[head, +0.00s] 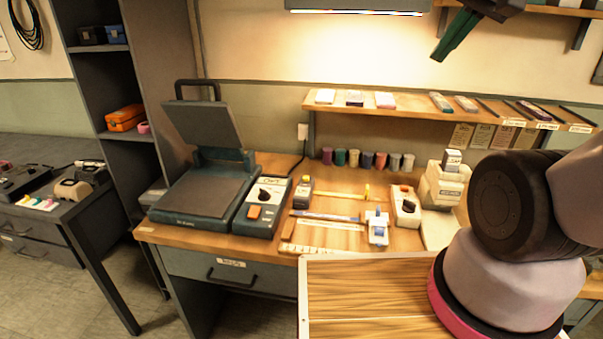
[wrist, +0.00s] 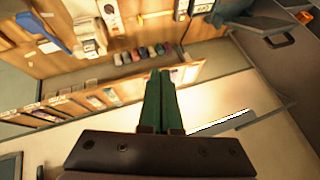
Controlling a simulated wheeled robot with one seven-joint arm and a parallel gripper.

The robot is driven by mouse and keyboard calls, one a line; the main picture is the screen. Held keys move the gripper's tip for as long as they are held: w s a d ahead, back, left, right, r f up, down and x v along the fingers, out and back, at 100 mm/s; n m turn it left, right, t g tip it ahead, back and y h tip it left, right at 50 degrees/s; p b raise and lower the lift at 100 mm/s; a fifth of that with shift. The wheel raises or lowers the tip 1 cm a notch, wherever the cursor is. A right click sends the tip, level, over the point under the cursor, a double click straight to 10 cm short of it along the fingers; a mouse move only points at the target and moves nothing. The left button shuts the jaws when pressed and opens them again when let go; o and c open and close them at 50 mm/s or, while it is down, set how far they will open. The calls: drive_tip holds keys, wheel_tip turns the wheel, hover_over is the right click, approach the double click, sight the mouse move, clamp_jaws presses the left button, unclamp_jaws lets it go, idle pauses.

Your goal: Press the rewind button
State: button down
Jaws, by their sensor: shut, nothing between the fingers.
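No button is readably marked rewind in either view. A dark control box (head: 264,207) beside the heat press carries an orange button (head: 254,212) and a black knob. A white box (head: 405,207) further right carries a black knob and a small red part; it also shows at the top of the wrist view (wrist: 110,14). My gripper (head: 437,56) is high at the top right in the head view, above the wall shelf and apart from the bench devices. Its green fingers are shut and empty, and they fill the middle of the wrist view (wrist: 160,74).
The heat press (head: 200,195) stands with its lid raised on the left of the bench. Several coloured cups (head: 367,160) stand under the wall shelf (head: 420,112), which holds small packets. A blue-and-white tool (head: 377,229) and a white dispenser (head: 444,188) are nearby. My arm covers the right side.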

drive_tip(key=w+a+f+n, duration=0.25)
drive_tip(key=w+n, duration=0.25)
drive_tip(key=w, duration=0.7)
drive_tip(key=n+y, duration=0.3)
drive_tip(key=n, duration=1.1)
hover_over(308, 178)
wheel_tip(308, 178, down, 31)
drive_tip(key=shift+t, duration=0.3)
drive_tip(key=shift+d+f, duration=0.1)
drive_tip(key=shift+f, duration=4.35)
drive_tip(key=shift+s+f, duration=0.1)
drive_tip(key=shift+f, duration=0.05)
